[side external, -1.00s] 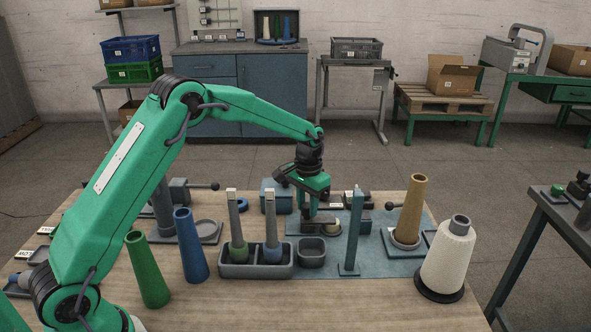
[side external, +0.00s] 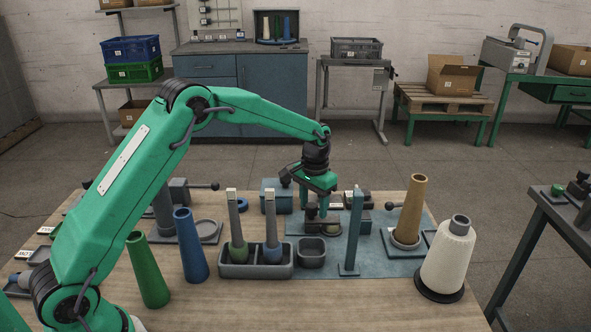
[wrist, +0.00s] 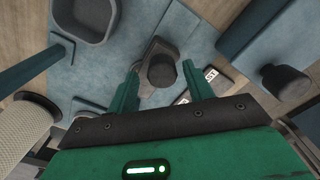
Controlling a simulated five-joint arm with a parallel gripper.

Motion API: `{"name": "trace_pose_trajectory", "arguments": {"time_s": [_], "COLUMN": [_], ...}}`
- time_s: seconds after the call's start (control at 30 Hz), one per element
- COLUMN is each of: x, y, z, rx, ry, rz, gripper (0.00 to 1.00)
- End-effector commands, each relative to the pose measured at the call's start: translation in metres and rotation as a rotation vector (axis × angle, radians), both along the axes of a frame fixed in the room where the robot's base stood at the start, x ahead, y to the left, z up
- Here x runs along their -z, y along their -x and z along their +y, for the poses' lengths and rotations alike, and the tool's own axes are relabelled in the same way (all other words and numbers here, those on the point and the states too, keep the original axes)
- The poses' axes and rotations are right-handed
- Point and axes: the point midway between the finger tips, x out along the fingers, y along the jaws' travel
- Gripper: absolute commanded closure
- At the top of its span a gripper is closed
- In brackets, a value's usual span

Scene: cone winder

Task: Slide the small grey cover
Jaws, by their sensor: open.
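The small grey cover (side external: 322,220) sits low on the blue-grey base plate, partly hidden by my gripper. In the wrist view it appears as a grey piece (wrist: 157,46) with a dark round knob (wrist: 162,72). My gripper (side external: 317,212) is over it, pointing down. In the wrist view my gripper (wrist: 162,68) is open, with one finger on each side of the knob. Gaps show between the knob and both fingers. I cannot tell how far the fingertips are above the cover.
A small grey open cup (side external: 312,252) and an upright blue-grey post (side external: 354,232) stand in front of my gripper. A tray (side external: 256,262) with two spindles is at the left. A brown cone (side external: 410,208) and a white thread cone (side external: 448,258) stand at the right.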

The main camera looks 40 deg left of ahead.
Motion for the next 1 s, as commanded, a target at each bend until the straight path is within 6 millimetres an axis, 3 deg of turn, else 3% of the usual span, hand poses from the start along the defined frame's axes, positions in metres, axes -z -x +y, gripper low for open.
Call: {"name": "trace_pose_trajectory", "arguments": {"time_s": [0.6,1.0], "x": [-0.066,-0.077], "y": [-0.001,0.000], "z": [-0.001,-0.001], "rx": [0.001,0.001], "ry": [0.000,0.000], "rz": [-0.004,-0.003], "gripper": [0.48,0.48]}}
